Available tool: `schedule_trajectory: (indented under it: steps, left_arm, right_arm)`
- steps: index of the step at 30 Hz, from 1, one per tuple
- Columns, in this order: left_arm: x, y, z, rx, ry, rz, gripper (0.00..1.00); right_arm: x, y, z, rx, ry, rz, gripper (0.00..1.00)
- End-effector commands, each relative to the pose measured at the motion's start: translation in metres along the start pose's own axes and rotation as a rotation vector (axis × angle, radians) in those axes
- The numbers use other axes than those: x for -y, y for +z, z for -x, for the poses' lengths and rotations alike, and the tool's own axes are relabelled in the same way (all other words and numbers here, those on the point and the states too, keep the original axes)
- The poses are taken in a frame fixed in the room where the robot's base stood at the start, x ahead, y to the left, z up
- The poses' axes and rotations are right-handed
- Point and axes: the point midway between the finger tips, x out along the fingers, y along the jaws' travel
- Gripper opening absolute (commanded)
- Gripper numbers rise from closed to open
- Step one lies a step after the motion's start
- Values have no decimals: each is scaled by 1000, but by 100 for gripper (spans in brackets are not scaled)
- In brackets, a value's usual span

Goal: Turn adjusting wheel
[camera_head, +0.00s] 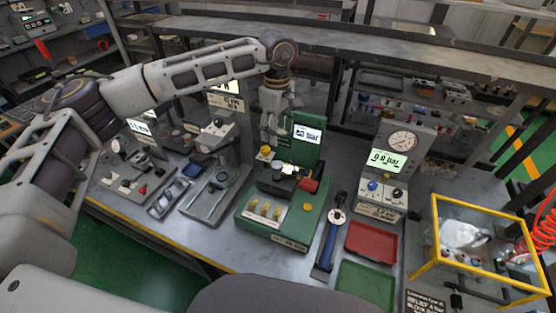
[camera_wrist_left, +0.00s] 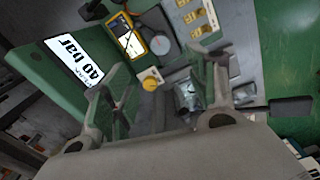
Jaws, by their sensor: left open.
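The green valve station (camera_head: 262,222) stands on the bench, with an upright panel whose display (camera_head: 307,134) seems to read 40 bar; this display also shows in the left wrist view (camera_wrist_left: 78,58). A small yellow knob (camera_head: 265,152) sits near the panel; it also shows in the wrist view (camera_wrist_left: 151,83). I cannot tell for certain which part is the adjusting wheel. My left gripper (camera_head: 273,138) hangs fingers down just above the yellow knob. In the wrist view its fingers (camera_wrist_left: 168,88) are apart, with the knob in line between them and nothing gripped. My right gripper is out of view.
Several brass fittings (camera_head: 265,207) stand on the station's front. A blue-handled tool (camera_head: 329,240), a red tray (camera_head: 371,242) and a green tray (camera_head: 365,283) lie to the right. A gauge station (camera_head: 385,185) and yellow-framed case (camera_head: 470,243) stand further right.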

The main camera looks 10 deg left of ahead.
Motion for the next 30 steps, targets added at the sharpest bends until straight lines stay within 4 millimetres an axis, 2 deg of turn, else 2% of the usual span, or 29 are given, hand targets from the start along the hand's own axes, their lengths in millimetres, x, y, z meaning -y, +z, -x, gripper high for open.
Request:
schedule_trajectory:
  steps: [6,14,20,30]
  left_arm:
    - [0,0,0,0,0,0,58]
    - [0,0,-9,1,-1,0,58]
    - [0,0,-28,0,-2,0,58]
    - [0,0,-72,1,-2,0,58]
  right_arm:
    - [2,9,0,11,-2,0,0]
    - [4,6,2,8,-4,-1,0]
    - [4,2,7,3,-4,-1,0]
    - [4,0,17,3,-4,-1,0]
